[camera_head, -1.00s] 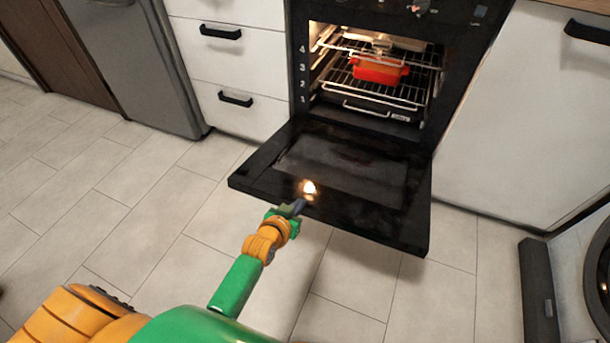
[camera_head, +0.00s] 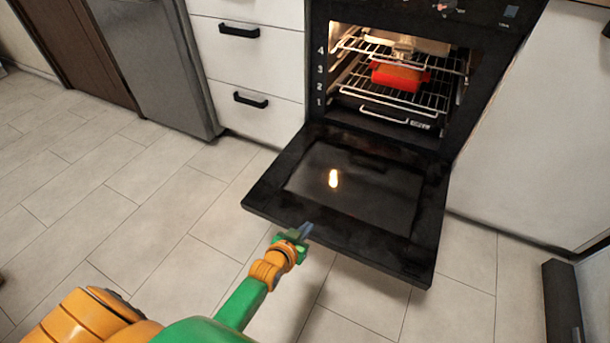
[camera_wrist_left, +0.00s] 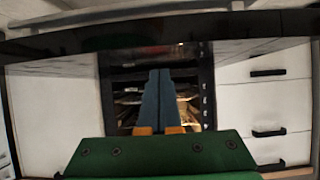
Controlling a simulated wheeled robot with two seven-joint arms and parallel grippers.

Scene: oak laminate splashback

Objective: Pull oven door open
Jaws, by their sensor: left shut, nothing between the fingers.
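The black oven door (camera_head: 352,190) hangs open from its bottom hinge, tilted down far enough that its inner face shows almost flat. My left gripper (camera_head: 306,230) is at the door's front edge, left of its middle. Its fingers are shut with nothing between them; the tips overlap the edge in the head view, and I cannot tell whether they touch it. In the left wrist view, the closed blue-grey fingers (camera_wrist_left: 158,97) point toward the lit oven cavity, and a dark bar, likely the door, crosses the top. The door handle is hidden. My right gripper is not in view.
Inside the lit oven, a red dish (camera_head: 400,76) sits on wire racks (camera_head: 415,97). White drawers (camera_head: 250,75) with black handles stand left of the oven, and a white cabinet front (camera_head: 525,150) stands right. Tiled floor (camera_head: 130,180) is clear at left and in front.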

